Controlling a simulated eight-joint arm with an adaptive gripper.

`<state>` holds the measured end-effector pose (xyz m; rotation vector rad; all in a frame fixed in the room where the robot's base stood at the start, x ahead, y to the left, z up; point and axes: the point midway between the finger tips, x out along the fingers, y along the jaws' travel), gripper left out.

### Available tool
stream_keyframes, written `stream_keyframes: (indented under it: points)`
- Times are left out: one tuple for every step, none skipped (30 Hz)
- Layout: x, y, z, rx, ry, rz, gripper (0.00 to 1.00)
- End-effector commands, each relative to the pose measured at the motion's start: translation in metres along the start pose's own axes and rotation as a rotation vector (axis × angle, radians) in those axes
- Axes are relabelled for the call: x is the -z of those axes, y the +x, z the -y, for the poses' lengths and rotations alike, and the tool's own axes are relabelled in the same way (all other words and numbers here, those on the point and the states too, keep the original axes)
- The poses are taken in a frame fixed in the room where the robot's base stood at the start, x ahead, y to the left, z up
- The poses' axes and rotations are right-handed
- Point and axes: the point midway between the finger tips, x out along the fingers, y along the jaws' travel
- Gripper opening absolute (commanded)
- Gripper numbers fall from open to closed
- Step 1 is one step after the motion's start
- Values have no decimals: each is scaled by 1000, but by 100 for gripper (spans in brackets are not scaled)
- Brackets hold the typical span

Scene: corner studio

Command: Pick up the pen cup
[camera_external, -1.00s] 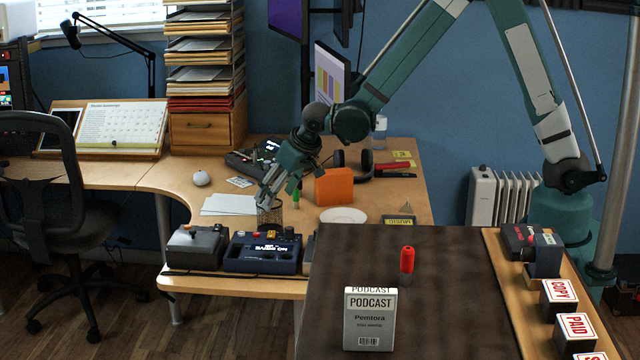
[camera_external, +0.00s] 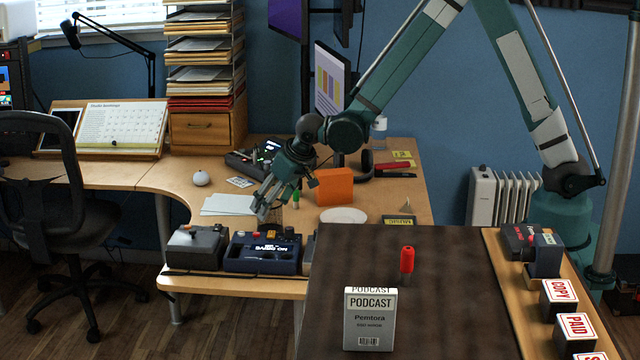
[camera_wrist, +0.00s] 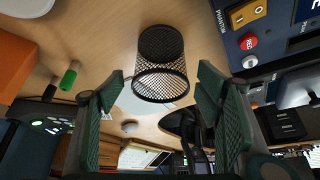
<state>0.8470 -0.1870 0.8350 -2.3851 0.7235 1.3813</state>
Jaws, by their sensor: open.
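The pen cup (camera_wrist: 161,82) is a black wire-mesh cup, standing on the wooden desk (camera_wrist: 110,30). In the wrist view it sits between and just beyond the two green finger pads of my gripper (camera_wrist: 165,100). The fingers are apart, with a gap on both sides of the cup, and the cup looks empty. In the external view my gripper (camera_external: 268,203) is low over the desk, and its fingers hide most of the cup.
A blue control box (camera_external: 262,253) and a grey box (camera_external: 195,247) stand at the desk's front edge. An orange block (camera_external: 334,187), a green marker (camera_external: 296,198) and a white plate (camera_external: 343,215) are to the right. White papers (camera_external: 227,204) lie to the left.

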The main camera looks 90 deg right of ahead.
Motion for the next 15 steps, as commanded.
stream_keyframes:
  points:
    - [-1, 8, 0, 0, 0, 0, 64]
    - [-1, 11, 0, 0, 0, 0, 64]
    - [-1, 15, 0, 0, 0, 0, 64]
    - [-1, 17, 0, 0, 1, 0, 64]
    - [-1, 20, 0, 0, 1, 0, 64]
    - [-1, 23, 0, 0, 1, 0, 64]
    - [0, 25, 0, 0, 1, 0, 64]
    - [0, 27, 0, 0, 1, 0, 64]
    - [0, 28, 0, 0, 1, 0, 64]
    - [0, 29, 0, 0, 1, 0, 64]
    - [0, 30, 0, 0, 1, 0, 64]
    - [0, 30, 0, 0, 1, 0, 64]
    - [0, 31, 0, 0, 1, 0, 64]
    - [0, 31, 0, 0, 0, 0, 64]
    - [0, 30, 0, 0, 0, 0, 64]
